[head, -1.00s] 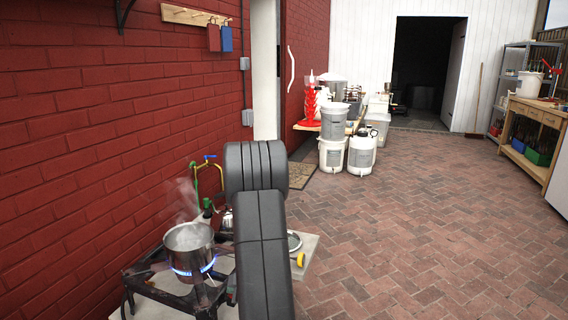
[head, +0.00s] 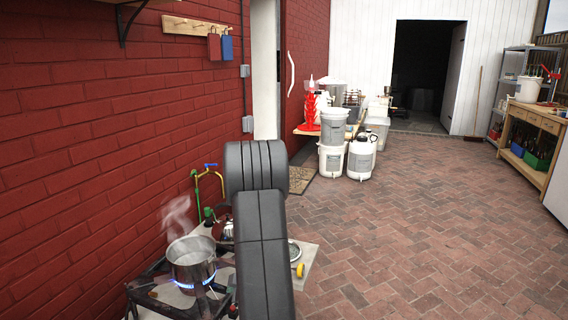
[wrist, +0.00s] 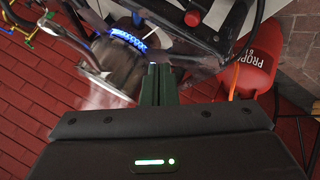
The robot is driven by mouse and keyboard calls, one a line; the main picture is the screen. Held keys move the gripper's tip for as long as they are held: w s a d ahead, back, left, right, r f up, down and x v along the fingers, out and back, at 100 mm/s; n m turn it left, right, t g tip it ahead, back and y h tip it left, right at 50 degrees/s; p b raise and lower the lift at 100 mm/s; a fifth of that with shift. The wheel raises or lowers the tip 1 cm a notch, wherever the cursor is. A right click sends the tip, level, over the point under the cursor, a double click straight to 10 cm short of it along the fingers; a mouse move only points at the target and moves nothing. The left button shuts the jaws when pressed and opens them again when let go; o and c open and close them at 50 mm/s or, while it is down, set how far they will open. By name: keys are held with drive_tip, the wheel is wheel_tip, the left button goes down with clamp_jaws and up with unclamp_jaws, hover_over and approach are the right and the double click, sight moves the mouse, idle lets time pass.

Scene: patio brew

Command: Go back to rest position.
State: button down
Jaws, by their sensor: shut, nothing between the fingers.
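My gripper (wrist: 158,85) shows in the wrist view as dark fingers closed together, with nothing between them. In the head view my own arm links hide it. The steaming metal pot (head: 191,258) stands on a lit burner with a blue flame (head: 195,283), left of my arm. In the wrist view the pot (wrist: 120,68) is tilted in the picture, beside the fingers on the left. I cannot tell how far the fingers are from it.
A red propane tank (wrist: 252,73) sits near the burner stand (head: 160,293). A red brick wall (head: 90,130) runs along the left. White buckets (head: 334,127) stand farther back. The brick paving (head: 420,220) to the right is open.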

drive_tip(key=shift+f, duration=0.1)
wheel_tip(320, 180, down, 6)
drive_tip(key=b, duration=0.6)
drive_tip(key=shift+d, duration=0.1)
